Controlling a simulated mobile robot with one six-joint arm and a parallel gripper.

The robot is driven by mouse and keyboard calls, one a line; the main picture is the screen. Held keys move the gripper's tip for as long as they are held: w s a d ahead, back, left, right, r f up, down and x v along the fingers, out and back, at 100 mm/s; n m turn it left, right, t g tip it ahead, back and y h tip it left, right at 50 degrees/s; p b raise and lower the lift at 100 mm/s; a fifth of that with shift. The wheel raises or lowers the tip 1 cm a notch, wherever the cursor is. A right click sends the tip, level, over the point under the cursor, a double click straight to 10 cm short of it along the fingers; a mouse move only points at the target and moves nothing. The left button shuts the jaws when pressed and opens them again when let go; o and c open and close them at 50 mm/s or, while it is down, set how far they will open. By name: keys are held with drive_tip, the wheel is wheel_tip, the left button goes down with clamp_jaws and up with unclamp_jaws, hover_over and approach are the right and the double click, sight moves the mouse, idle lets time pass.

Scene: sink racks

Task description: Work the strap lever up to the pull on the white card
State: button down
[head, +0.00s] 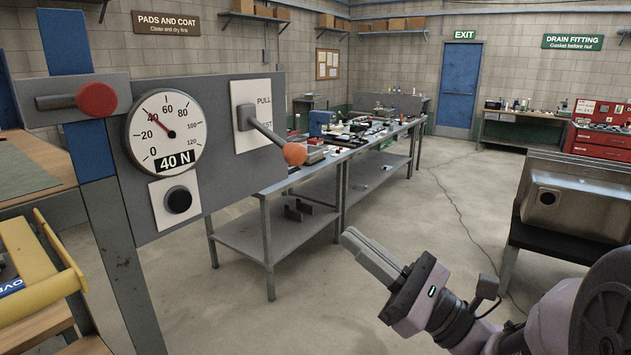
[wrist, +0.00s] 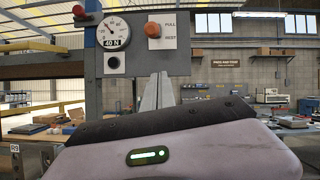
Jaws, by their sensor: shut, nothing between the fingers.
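The strap lever (head: 268,136) is a grey bar with an orange knob (head: 294,153), pivoted at the left of a white card (head: 252,105). The card reads PULL at the top; the lower word is partly covered by the lever, which slopes down to the right. In the wrist view the knob (wrist: 153,30) hides part of the white card (wrist: 168,22), where PULL and REST show. My gripper (head: 352,238) is shut and empty, below and to the right of the knob, apart from it. In the wrist view its fingers (wrist: 160,80) point up below the card.
A dial (head: 164,134) reading 40 N, a black button (head: 179,199) and a red-knobbed lever (head: 97,100) share the grey panel (head: 222,180). A cluttered workbench (head: 240,230) stands behind. A steel sink (head: 580,200) is at right. Floor between is open.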

drive_tip(key=shift+a, duration=0.15)
drive_tip(key=p, duration=0.3)
approach(275, 141)
drive_tip(key=w+a, duration=0.1)
drive_tip(key=w+a+f, duration=0.1)
drive_tip(key=w, duration=0.1)
drive_tip(key=shift+a, duration=0.35)
drive_tip(key=shift+r, duration=0.1)
